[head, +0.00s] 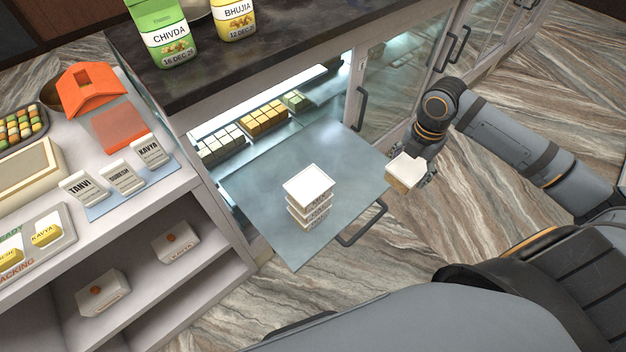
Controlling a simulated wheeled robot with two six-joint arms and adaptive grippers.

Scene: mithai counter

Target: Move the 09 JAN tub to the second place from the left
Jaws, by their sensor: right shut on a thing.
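My right gripper (422,174) is shut on a small tub (402,172) with a white lid and a yellowish body. It holds the tub just past the right corner of a grey-blue panel (262,170) in front of the lit display case. The label on the held tub cannot be read. A stack of white-lidded tubs (308,184) stands on the panel. Dark lettering shows on their sides, too small to read. I cannot tell which tub is 09 JAN. My left gripper is not in view.
Inside the case are rows of white, yellow and green sweets (264,121). A CHIVDA bag (168,40) and a BHUJIA bag (236,20) stand on the dark counter. Name cards (122,176) and boxes are at left. The panel around the stack is clear.

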